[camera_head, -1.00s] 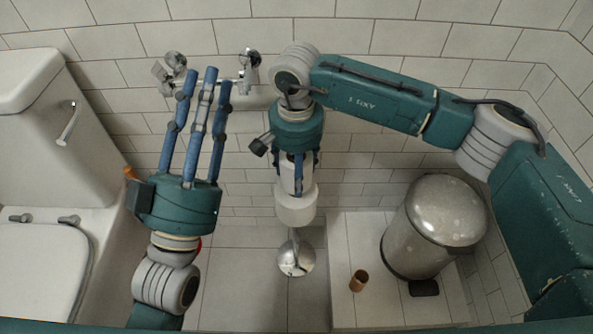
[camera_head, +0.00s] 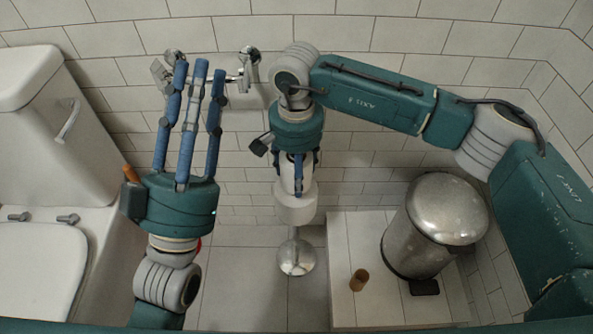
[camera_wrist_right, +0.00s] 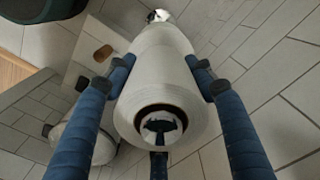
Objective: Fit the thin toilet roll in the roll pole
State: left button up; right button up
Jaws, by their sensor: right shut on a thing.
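My right gripper (camera_head: 297,185) points down and is shut on a white toilet roll (camera_head: 294,208). In the right wrist view two blue fingers press its sides, and the roll (camera_wrist_right: 165,85) shows a brown core at its near end. Something shiny and dark shows inside the core. The chrome base of the roll pole (camera_head: 296,258) stands on the floor just below the roll, and a short piece of stem shows between them. The fingers and roll hide the rest of the pole. My left gripper (camera_head: 200,75) is open and empty, its fingers pointing to the wall.
A chrome wall holder (camera_head: 246,68) is behind my left fingers. The toilet (camera_head: 60,170) stands left. At right a metal bin (camera_head: 435,225) and a small brown cardboard tube (camera_head: 359,280) are on a tiled ledge (camera_head: 345,235).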

pick_arm(q)
jog(key=shift+s+r+t+h, duration=0.4)
jog(key=shift+s+r, duration=0.2)
jog(key=shift+s+a+r, duration=0.1)
jog(key=shift+s+r, duration=0.1)
jog(key=shift+s, duration=0.05)
jog(key=shift+s+r+t, duration=0.1)
jog(key=shift+s+t, duration=0.1)
jog(key=shift+t, duration=0.1)
